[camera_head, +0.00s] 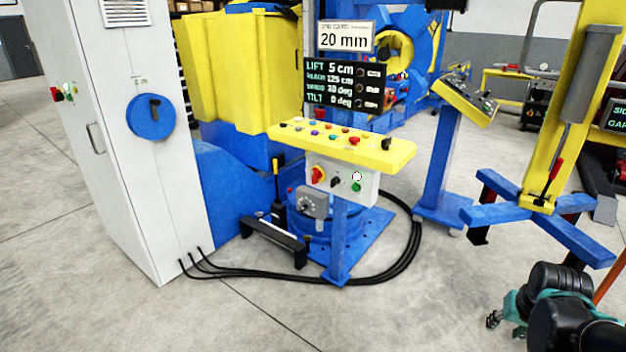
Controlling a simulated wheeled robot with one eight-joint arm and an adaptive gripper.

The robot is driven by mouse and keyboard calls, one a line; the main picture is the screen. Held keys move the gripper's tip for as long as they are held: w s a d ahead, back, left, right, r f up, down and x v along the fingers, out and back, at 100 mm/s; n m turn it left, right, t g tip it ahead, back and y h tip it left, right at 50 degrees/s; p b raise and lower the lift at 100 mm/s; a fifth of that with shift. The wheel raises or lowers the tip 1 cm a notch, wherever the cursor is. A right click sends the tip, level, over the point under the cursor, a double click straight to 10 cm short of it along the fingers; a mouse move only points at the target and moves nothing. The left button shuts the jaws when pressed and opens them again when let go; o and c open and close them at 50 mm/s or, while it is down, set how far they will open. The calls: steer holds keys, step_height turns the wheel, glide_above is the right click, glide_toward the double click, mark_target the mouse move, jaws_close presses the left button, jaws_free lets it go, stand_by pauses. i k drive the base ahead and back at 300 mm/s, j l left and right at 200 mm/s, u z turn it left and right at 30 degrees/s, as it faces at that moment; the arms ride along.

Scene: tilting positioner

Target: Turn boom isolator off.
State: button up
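No label reading boom isolator is legible, so I cannot tell which switch it is. A blue round plate with a black rotary handle (152,116) sits on the white cabinet (150,210) at left; the handle stands roughly upright. A grey box with a dark rotary dial (309,203) is on the control pedestal (340,235). A red rotary knob (317,174) is on the white box under the yellow console. My gripper (492,320) is small and dark at the lower right, low over the floor, far from all these switches. Its finger opening is too small to read.
A yellow console (345,146) with several buttons tops the pedestal, below a black display (345,85). Black cables (300,277) loop over the floor. A blue-footed yellow column (545,200) stands at right.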

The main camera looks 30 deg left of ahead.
mark_target(316, 175)
steer(key=i, duration=0.65)
steer(key=i+u, duration=0.1)
steer(key=u, duration=0.8)
steer(key=i+l+u, duration=0.15)
steer(key=u, duration=1.45)
